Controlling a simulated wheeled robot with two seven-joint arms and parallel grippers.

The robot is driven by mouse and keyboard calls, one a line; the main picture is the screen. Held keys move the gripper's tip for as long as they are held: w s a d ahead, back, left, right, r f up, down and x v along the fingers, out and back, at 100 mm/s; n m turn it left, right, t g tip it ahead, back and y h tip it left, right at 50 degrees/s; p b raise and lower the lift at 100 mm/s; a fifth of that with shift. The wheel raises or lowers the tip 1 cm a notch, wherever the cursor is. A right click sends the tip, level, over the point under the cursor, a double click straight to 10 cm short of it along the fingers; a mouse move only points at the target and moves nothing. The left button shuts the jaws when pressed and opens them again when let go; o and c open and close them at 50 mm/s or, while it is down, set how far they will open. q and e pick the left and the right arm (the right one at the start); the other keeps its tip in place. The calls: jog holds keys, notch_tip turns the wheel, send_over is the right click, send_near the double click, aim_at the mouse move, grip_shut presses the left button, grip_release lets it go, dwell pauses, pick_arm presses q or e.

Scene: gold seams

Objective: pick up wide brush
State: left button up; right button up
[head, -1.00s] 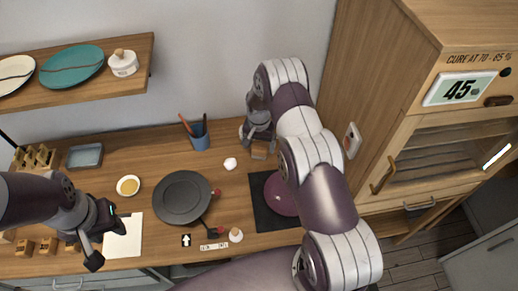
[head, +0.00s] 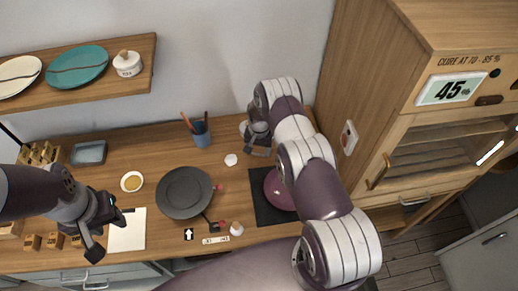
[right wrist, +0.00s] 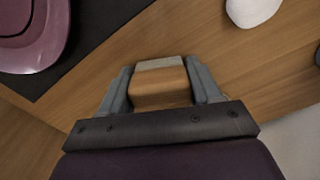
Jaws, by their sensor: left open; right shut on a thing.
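My right gripper (head: 260,149) is at the back of the counter, right of the blue cup. In the right wrist view, its two grey fingers (right wrist: 163,88) are shut on a wooden block-like piece with a pale grey edge, which I take to be the wide brush (right wrist: 160,90). Its underside is hidden, so I cannot tell whether it touches the counter. My left gripper (head: 112,234) is open and empty at the left, over or near a white sheet (head: 129,230).
A blue cup (head: 201,138) holds thin tools. A dark round plate (head: 184,193), a small yellow bowl (head: 131,181), a white lump (head: 231,160) and a purple plate (head: 279,190) on a black mat (head: 266,212) lie around. A wooden cabinet (head: 390,115) stands right.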

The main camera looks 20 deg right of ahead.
jog(key=shift+w+r, duration=0.15)
notch_tip(320, 180, up, 4)
jog(key=b, duration=0.2)
jog(key=shift+f+b, duration=0.2)
jog(key=shift+b, duration=0.1)
jog(key=s+d+r+b, duration=0.3)
jog(key=s+d+r, duration=0.4)
jog(key=s, duration=0.2)
jog(key=shift+s, duration=0.15)
jog(key=shift+d, duration=0.15)
